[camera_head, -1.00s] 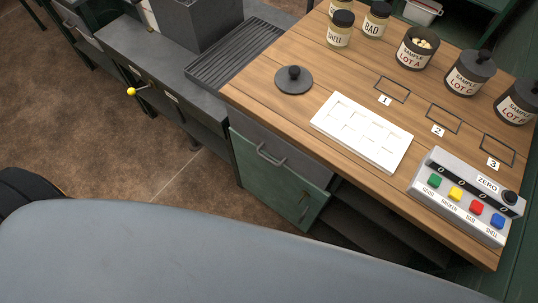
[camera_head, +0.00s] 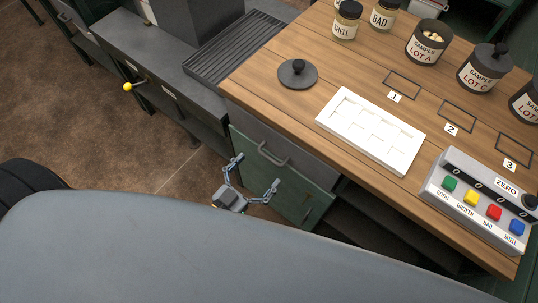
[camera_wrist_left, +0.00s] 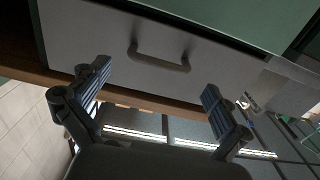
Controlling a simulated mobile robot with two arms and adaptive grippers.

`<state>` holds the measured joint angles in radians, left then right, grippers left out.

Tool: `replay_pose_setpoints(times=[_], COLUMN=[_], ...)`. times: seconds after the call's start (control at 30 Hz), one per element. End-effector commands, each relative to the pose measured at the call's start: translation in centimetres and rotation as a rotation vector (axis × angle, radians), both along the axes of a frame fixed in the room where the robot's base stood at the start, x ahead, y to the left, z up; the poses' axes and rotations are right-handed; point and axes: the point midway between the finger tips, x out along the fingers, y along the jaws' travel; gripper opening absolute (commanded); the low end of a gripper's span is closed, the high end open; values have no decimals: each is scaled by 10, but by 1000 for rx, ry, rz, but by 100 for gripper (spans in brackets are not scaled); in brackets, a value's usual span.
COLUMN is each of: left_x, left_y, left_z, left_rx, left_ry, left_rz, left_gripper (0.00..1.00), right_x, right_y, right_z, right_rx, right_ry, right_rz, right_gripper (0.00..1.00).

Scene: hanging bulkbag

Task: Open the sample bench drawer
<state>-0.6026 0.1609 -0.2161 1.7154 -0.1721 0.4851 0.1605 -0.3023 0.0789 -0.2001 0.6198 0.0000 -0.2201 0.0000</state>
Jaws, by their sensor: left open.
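The sample bench has a grey drawer front (camera_head: 306,163) under its wooden top, with a dark bar handle (camera_head: 272,155). The drawer looks shut. A green cabinet door (camera_head: 295,200) lies below it. My left gripper (camera_head: 256,172) is open and empty, low in front of the bench, below and nearer than the handle. In the left wrist view, the handle (camera_wrist_left: 160,58) shows ahead of the open fingers (camera_wrist_left: 158,85), between them and apart from them. My right gripper is not in view.
The wooden bench top (camera_head: 340,75) holds a white tray (camera_head: 370,130), a grey button box (camera_head: 480,196), a black lid (camera_head: 297,73) and several jars. A dark bench with a yellow-knobbed lever (camera_head: 128,87) stands at left. The brown floor between is clear.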

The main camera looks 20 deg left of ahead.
Motion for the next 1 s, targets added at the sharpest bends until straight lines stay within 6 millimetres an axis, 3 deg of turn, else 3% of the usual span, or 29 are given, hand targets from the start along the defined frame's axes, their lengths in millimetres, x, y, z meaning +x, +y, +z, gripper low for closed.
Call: replay_pose_setpoints(times=[0.1, 0.3, 0.67, 1.0], left_x=[21, 39, 42, 42], left_y=[-8, -14, -16, -15], left_z=[1, 0, -1, -1], left_rx=[-1, 0, 1, 1], left_ry=[-2, 1, 2, 2], left_rz=[0, 0, 0, 0], left_gripper=[100, 100, 98, 30], right_x=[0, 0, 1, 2], right_y=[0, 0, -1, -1], right_z=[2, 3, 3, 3], right_rx=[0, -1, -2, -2], right_ry=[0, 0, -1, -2], right_rz=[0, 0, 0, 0], right_gripper=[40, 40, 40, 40])
